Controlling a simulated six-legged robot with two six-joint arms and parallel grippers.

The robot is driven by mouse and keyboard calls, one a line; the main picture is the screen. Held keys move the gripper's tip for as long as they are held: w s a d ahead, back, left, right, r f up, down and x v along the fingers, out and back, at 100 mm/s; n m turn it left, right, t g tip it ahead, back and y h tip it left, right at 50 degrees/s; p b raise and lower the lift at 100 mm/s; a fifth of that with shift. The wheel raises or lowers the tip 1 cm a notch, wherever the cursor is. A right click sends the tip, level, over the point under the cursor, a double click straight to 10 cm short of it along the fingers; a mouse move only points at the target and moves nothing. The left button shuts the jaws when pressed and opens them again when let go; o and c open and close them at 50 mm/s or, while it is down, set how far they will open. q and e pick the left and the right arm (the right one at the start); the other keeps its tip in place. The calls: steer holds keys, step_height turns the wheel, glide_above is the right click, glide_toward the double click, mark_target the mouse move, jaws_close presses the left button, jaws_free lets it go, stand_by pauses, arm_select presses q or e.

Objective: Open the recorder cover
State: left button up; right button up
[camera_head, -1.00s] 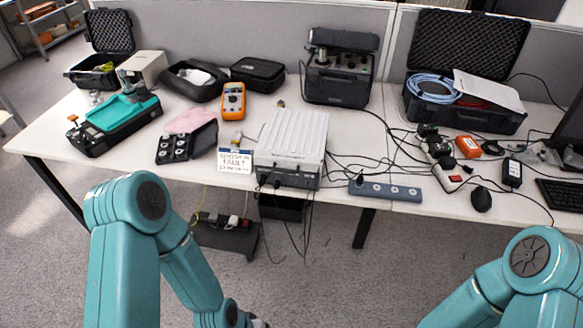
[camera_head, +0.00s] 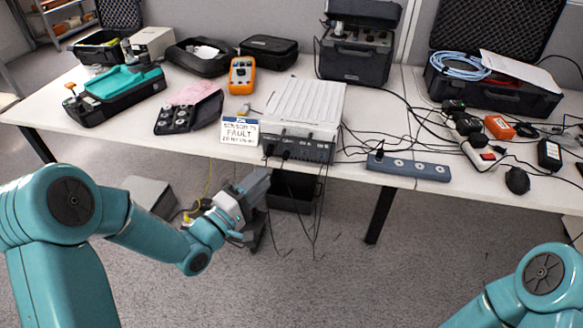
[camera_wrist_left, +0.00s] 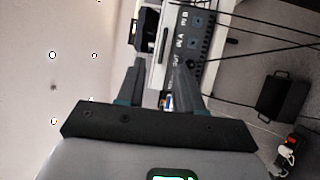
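A grey box with a white ribbed lid (camera_head: 308,100), probably the recorder, sits at the table's front edge. Its lid lies flat on top. Its dark front panel (camera_head: 300,147) has cables plugged in; labelled ports show in the left wrist view (camera_wrist_left: 186,48). My left gripper (camera_head: 262,182) is low in front of the table, below and left of that panel, touching nothing that I can see. In the left wrist view its two fingers (camera_wrist_left: 161,85) are apart with nothing held between them. My right gripper is out of view; only my right arm shows.
A paper "FAULT" sign (camera_head: 240,131) stands just left of the box. An orange meter (camera_head: 242,75) lies behind it, and a power strip (camera_head: 408,166) lies to the right. Black cables hang down in front of the table. A black case (camera_head: 355,55) stands behind.

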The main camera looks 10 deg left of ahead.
arm_select(q)
steer(key=shift+t, duration=0.3)
steer(key=x, duration=0.5)
steer(key=a+f+x, duration=0.1)
steer(key=x, duration=0.4)
steer(key=w+a+b+x, duration=0.1)
steer(key=x, duration=0.4)
steer(key=shift+w+f, duration=0.25)
steer(key=shift+f, duration=0.1)
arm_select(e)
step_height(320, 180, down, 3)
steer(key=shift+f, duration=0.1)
arm_select(q)
jaws_close()
steer(key=shift+y, duration=0.3)
